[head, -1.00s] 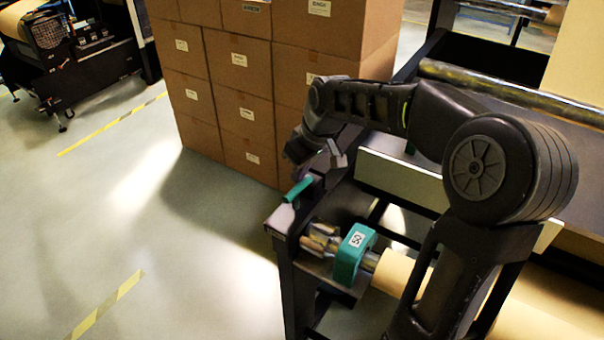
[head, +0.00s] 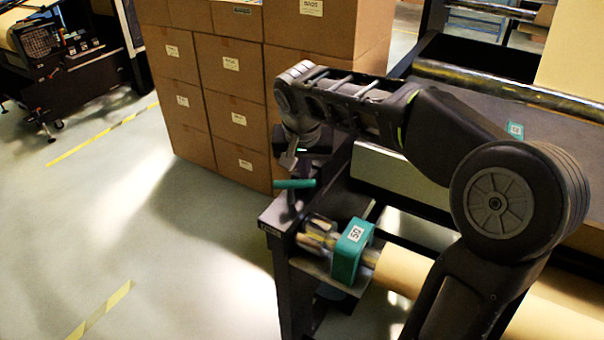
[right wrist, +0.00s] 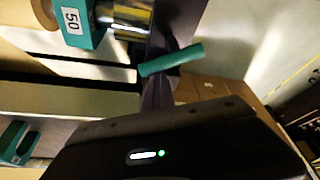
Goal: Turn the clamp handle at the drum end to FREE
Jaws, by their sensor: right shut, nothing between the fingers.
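The clamp handle is a short green bar (head: 295,184) on a dark post at the near corner of the black stand, beside the drum end. It lies nearly level across the head view, and it also shows in the right wrist view (right wrist: 170,58). No FREE mark can be read. My right gripper (head: 288,160) is shut and empty, just behind and above the handle. A small gap seems to separate them, though contact is hard to tell. The green block labelled 50 (head: 352,250) sits around the metal shaft (head: 318,232). My left gripper is out of view.
Stacked cardboard boxes (head: 230,90) stand close behind the handle. A kraft roll (head: 402,272) lies on the shaft at right under my right arm. A pale rail (head: 395,170) runs behind it. The floor (head: 150,240) at left is clear.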

